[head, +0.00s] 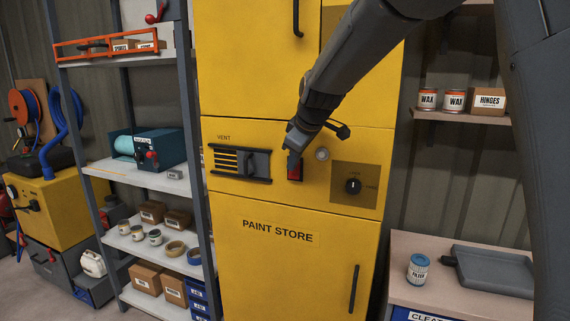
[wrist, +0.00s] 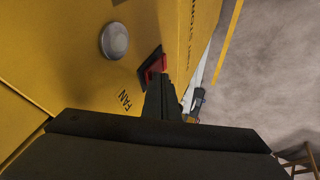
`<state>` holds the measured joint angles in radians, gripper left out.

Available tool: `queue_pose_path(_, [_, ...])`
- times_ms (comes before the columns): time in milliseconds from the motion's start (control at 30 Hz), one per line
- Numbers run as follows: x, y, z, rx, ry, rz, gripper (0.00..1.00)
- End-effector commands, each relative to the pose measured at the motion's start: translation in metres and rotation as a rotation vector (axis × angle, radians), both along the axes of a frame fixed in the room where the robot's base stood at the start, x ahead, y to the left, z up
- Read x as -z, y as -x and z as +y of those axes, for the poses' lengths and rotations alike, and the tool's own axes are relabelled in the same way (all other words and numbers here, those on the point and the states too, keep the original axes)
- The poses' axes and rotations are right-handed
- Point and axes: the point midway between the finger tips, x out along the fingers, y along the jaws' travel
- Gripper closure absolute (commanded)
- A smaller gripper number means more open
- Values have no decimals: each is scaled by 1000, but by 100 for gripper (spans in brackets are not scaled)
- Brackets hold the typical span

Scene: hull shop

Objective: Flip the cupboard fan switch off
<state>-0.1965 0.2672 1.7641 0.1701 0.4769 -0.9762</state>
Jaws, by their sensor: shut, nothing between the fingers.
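The fan switch (head: 294,170) is a red rocker in a dark frame on the yellow paint store cupboard (head: 285,275). In the wrist view the red switch (wrist: 154,66) is partly hidden behind my fingers, and the word FAN shows beside it. My gripper (head: 293,153) is shut and empty, with its fingertips at the upper part of the switch. In the wrist view my gripper (wrist: 160,82) seems to touch or nearly touch the rocker; I cannot tell which. The rocker's position is unclear.
A round grey button (head: 322,154) and a black rotary knob (head: 353,186) sit right of the switch. A vent with a sliding black cover (head: 255,163) is left of it. Shelving (head: 150,178) stands left, and a bench with a grey tray (head: 490,270) stands right.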

Motion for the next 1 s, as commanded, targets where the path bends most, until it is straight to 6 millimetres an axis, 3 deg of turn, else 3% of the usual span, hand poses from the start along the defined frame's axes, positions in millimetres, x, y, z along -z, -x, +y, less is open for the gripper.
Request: queue_pose_path(1000, [-15,2,1,-1,2,0,100])
